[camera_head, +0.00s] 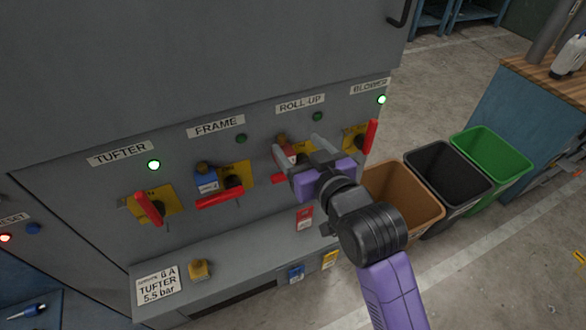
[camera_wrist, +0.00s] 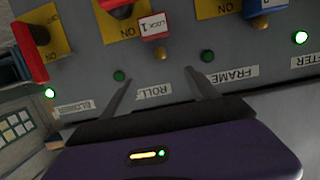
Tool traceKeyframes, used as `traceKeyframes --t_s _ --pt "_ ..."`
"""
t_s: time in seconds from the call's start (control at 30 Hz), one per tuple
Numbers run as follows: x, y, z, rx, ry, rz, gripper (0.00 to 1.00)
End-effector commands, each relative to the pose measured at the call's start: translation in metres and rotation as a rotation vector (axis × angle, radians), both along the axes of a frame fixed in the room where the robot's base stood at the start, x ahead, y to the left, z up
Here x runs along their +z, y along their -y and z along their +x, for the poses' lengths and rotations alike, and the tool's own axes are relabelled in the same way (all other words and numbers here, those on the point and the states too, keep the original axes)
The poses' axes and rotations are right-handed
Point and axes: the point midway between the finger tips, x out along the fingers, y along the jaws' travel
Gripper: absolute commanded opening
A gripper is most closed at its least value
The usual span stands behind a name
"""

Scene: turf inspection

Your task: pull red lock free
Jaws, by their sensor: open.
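The red lock (camera_head: 284,149) hangs on the panel at the ROLL-UP switch, partly hidden behind my gripper in the head view. In the wrist view the red lock (camera_wrist: 153,25) shows a white label reading LOCK 1, with a brass-coloured knob (camera_wrist: 161,53) at its end. My gripper (camera_head: 298,150) is open and empty in front of the ROLL-UP switch. In the wrist view the fingertips (camera_wrist: 160,77) stand apart, and the lock lies beyond them, roughly in line with the gap. I see no contact with the lock.
A blue lock (camera_head: 206,181) hangs at the FRAME switch. Red handles sit at TUFTER (camera_head: 149,208), FRAME (camera_head: 220,197) and BLOWER (camera_head: 371,136). A ledge (camera_head: 240,240) runs below the panel. Brown (camera_head: 408,210), black (camera_head: 449,172) and green (camera_head: 492,155) bins stand at right.

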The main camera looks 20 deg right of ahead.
Motion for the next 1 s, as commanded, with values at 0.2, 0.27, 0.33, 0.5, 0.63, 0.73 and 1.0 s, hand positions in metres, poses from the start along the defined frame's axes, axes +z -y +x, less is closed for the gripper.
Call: traceKeyframes --t_s 0.2,0.27,0.33,0.5,0.63,0.73,1.0 --pt "-0.043 -0.003 -0.008 0.009 -0.166 -0.001 0.69" --pt "-0.047 -0.003 -0.008 0.009 -0.180 -0.002 0.69" --pt "-0.049 -0.003 -0.005 0.009 -0.186 -0.002 0.69" --pt "-0.057 -0.003 0.015 0.008 -0.185 -0.003 0.69" --pt "-0.064 -0.003 0.033 0.008 -0.184 -0.002 0.69" --pt "-0.069 -0.003 0.045 0.008 -0.185 -0.002 0.69" --pt "-0.076 -0.004 0.061 0.009 -0.183 -0.002 0.69"
